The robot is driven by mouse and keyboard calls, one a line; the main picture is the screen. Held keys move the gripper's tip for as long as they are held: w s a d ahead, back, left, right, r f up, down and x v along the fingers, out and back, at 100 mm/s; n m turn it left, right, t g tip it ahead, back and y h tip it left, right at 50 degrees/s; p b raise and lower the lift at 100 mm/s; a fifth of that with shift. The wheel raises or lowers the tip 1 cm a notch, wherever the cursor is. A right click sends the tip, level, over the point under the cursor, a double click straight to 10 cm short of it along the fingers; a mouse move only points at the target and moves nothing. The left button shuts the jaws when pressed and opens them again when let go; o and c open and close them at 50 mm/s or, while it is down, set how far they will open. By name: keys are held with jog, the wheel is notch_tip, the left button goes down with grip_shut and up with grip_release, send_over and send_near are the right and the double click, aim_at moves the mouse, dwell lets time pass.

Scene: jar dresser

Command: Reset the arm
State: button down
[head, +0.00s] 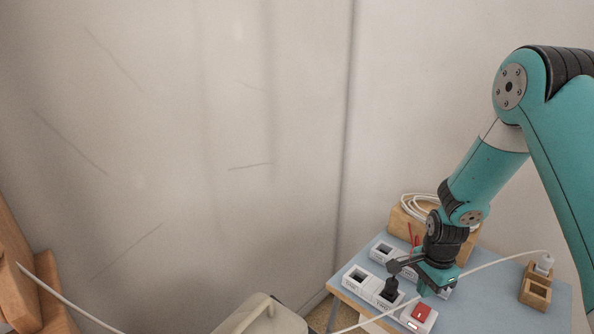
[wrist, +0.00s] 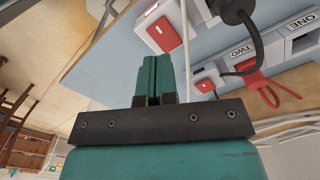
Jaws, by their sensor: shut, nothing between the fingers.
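My teal arm reaches down from the right in the head view. My gripper (head: 424,290) is shut and empty, pointing down close above the socket units on the blue table. In the wrist view the two teal fingers of my gripper (wrist: 154,62) are pressed together with nothing between them. A white unit with a red switch (head: 421,312) is just below it in the head view; the red switch (wrist: 158,33) also shows beyond the fingertips in the wrist view. I cannot tell whether the fingertips touch anything.
A black plug (head: 390,291) stands in a white socket unit beside my gripper. A white cord (head: 497,262) crosses the blue table (head: 500,290). A wooden block (head: 402,225) with coiled cable stands behind my wrist. A wooden holder (head: 534,294) bears a white plug. The wall side is open.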

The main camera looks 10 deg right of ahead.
jog(key=s+a+r+n+y, duration=0.1)
jog(key=s+a+r+n, duration=0.1)
jog(key=a+r+n, duration=0.5)
jog(key=s+a+r+n+y, duration=0.1)
jog(key=s+a+r+n, duration=0.2)
jog(key=a+r, duration=0.45)
jog(key=s+a+r+n+y, duration=0.1)
jog(key=s+a+r+n, duration=0.2)
jog(key=s+r+n, duration=0.3)
jog(key=s+a+r+n+y, duration=0.1)
jog(key=s+a+r+n, duration=0.3)
jog(key=s, duration=0.7)
notch_tip(320, 180, up, 3)
jog(key=n, duration=0.3)
jog(key=shift+s+f, duration=0.15)
jog(key=shift+a, duration=0.1)
